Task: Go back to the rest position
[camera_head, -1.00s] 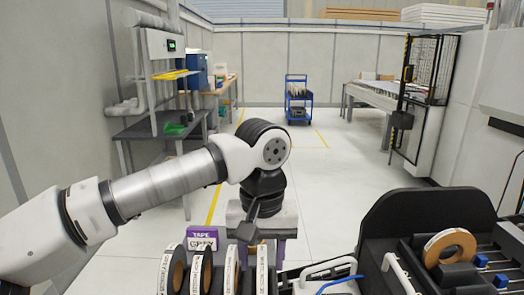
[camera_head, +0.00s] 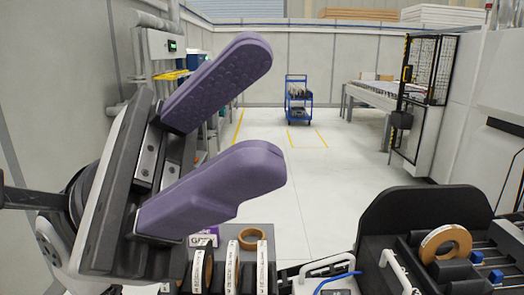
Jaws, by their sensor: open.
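My gripper (camera_head: 264,108) is large in the left half of the head view, close to the camera. Its two purple fingers point to the right and stand wide apart, one above the other. Nothing is between them. The lower finger is above the row of tape rolls, and the gripper hides part of that row. The rest of my arm is mostly out of view or hidden behind the gripper.
Labelled tape rolls (camera_head: 231,268) stand at the bottom middle, with a tan ring (camera_head: 252,237) behind them. Another tan roll (camera_head: 446,244) sits on the black machine at right. A blue cart (camera_head: 298,99) stands far off. The middle floor is clear.

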